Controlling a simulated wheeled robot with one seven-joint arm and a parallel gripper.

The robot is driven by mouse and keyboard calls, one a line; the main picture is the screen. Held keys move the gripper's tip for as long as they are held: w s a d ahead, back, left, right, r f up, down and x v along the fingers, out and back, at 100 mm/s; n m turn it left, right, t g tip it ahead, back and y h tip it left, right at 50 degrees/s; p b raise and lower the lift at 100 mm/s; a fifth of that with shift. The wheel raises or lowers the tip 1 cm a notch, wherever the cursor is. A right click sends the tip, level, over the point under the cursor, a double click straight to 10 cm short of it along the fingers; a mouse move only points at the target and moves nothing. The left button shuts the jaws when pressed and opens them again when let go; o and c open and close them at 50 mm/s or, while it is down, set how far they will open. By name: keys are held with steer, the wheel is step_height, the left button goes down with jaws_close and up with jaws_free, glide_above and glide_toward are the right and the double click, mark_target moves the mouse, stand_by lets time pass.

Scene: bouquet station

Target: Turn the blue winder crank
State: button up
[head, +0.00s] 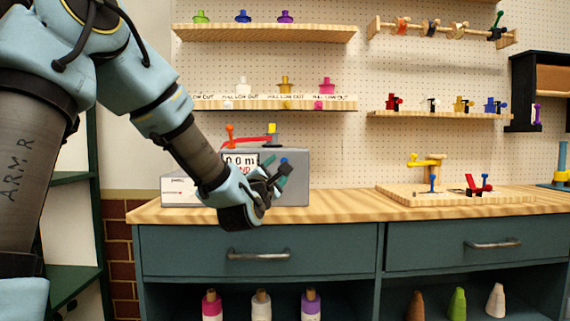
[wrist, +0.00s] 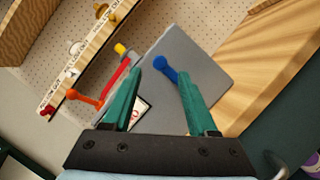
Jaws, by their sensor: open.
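A grey box (head: 293,185) with a white metre label stands on the wooden counter; it also shows in the wrist view (wrist: 205,70). A blue crank piece with a round end (wrist: 162,64) is on the box in the wrist view. In the head view only a small blue bit (head: 284,160) shows, beside my fingers. My gripper (head: 278,172) is open at the box's front. In the wrist view its two green fingers (wrist: 160,74) stand either side of the blue piece, with the right finger close to it. I cannot tell whether they touch it.
A red arm (head: 250,141) with orange and yellow ends sits on top of the box, left of my fingers in the wrist view (wrist: 117,75). Right on the counter (head: 340,207) is a wooden board (head: 440,198) with yellow and red fixtures. Shelves with spools hang behind.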

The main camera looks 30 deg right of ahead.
steer(key=x, duration=0.6)
steer(key=shift+w+d+p, duration=0.25)
steer(key=shift+p, duration=0.1)
steer(key=shift+a+r, duration=0.1)
jaws_close()
steer(key=shift+w, duration=0.1)
